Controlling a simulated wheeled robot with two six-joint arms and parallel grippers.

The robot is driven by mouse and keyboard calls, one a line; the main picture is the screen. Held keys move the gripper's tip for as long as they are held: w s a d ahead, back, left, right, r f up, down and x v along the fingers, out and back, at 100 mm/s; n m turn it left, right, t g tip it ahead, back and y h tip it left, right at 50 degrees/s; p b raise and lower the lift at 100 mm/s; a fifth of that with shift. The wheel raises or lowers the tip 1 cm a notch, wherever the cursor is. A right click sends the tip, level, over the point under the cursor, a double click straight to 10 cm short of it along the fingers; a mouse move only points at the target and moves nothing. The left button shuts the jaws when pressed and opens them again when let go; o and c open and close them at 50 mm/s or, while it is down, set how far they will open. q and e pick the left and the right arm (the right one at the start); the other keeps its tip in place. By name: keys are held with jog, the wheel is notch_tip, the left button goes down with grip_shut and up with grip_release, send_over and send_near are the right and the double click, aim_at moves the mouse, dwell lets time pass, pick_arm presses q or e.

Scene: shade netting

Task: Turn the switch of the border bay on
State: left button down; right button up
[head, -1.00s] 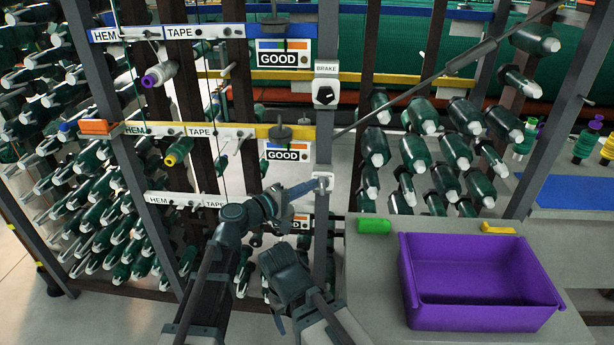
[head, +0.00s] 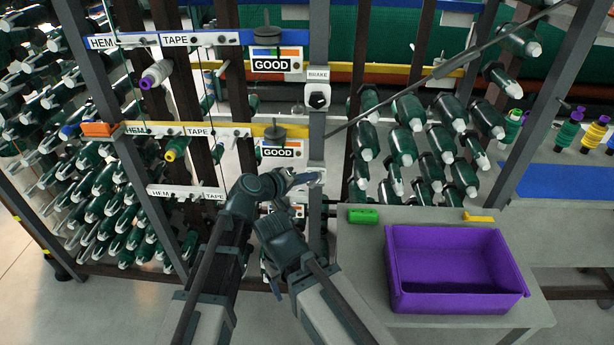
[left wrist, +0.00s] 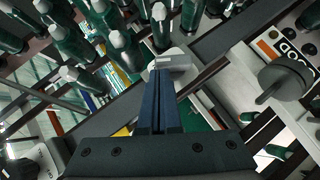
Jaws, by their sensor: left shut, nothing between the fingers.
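My left gripper (head: 302,180) is shut and empty, its tips at a pale switch box on the grey post, below the box marked BRAKE. In the left wrist view the closed fingers (left wrist: 163,75) point at this white switch box (left wrist: 174,60). They overlap its face, and I cannot tell whether they touch it; its knob is largely hidden. The BRAKE box (head: 318,97) with a black knob sits higher on the post. No label reading border is legible. My right arm's dark end (head: 283,241) is below the left gripper; its fingers are hidden.
Rails marked HEM and TAPE (head: 187,130) cross the rack at left, with GOOD signs (head: 281,153) near the post. Green spools hang on both sides. A purple bin (head: 455,303) and a green block (head: 363,216) are on the grey table at right.

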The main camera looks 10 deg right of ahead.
pick_arm(q)
jog(key=shift+r+p, duration=0.85)
pick_arm(e)
jog(key=shift+r, duration=0.8)
